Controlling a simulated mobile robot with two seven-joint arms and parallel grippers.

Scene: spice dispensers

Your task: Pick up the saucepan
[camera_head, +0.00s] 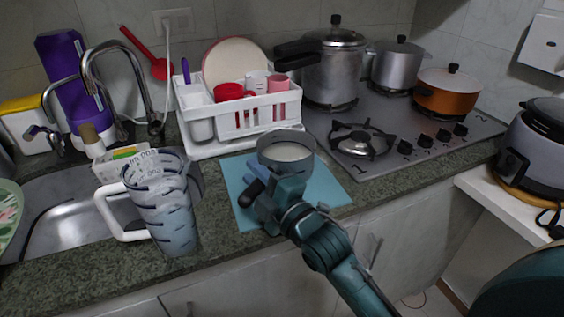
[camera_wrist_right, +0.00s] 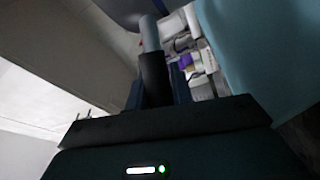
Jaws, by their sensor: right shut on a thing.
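The saucepan (camera_head: 287,150) is a small grey round pot with a pale inside, over the blue mat (camera_head: 333,186) in the head view. Its black handle (camera_head: 251,193) points toward the front left. My right gripper (camera_head: 266,184) is shut on the saucepan's handle, its arm coming from the lower right. In the right wrist view, the dark handle (camera_wrist_right: 154,78) stands between the fingers, with a light grey stem above it. I cannot tell whether the pan's bottom touches the mat. My left gripper is not in view.
A large measuring jug (camera_head: 166,205) stands left, near the counter's front edge by the sink (camera_head: 62,222). A white dish rack (camera_head: 245,118) is behind the mat. The gas hob (camera_head: 385,140) with several pots is at the back right. Bare counter lies around the mat's front.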

